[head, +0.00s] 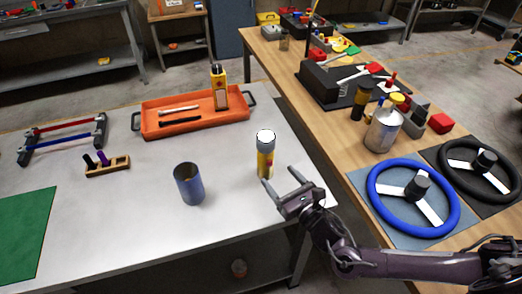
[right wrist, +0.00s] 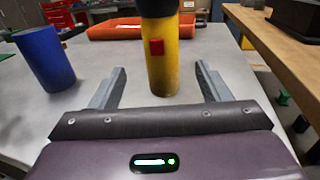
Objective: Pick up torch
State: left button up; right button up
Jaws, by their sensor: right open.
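The torch (head: 265,160) stands upright on the grey table (head: 230,215), with a yellow body and a dark band under a white, round top. In the right wrist view the torch (right wrist: 162,60) shows a red button on its yellow body. My right gripper (head: 275,178) is open and empty, just in front of the torch. In the right wrist view its two fingers (right wrist: 160,85) point toward the torch, one on either side of its lower body, with gaps on both sides. My left gripper is not in view.
A blue cup (head: 189,184) stands left of the torch. A wooden bench (head: 330,140) with steering wheels (head: 413,197) is at the right. The table between cup and torch is clear.

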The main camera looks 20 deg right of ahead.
aim_at(270, 167)
jog(key=p+x, duration=0.1)
jog(key=x, duration=0.2)
jog(key=shift+d, duration=0.1)
jog(key=shift+w+a+f, duration=0.15)
jog(key=shift+w, duration=0.45)
jog(key=shift+w+a+f, duration=0.15)
jog(key=shift+w, duration=0.4)
jog(key=shift+w+a, duration=0.1)
jog(key=shift+w, duration=0.2)
jog(key=c, duration=0.7)
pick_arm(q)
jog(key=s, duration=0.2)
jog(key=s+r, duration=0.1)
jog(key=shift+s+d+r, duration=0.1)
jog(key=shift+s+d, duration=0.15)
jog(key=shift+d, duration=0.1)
pick_arm(e)
jog(key=c, duration=0.5)
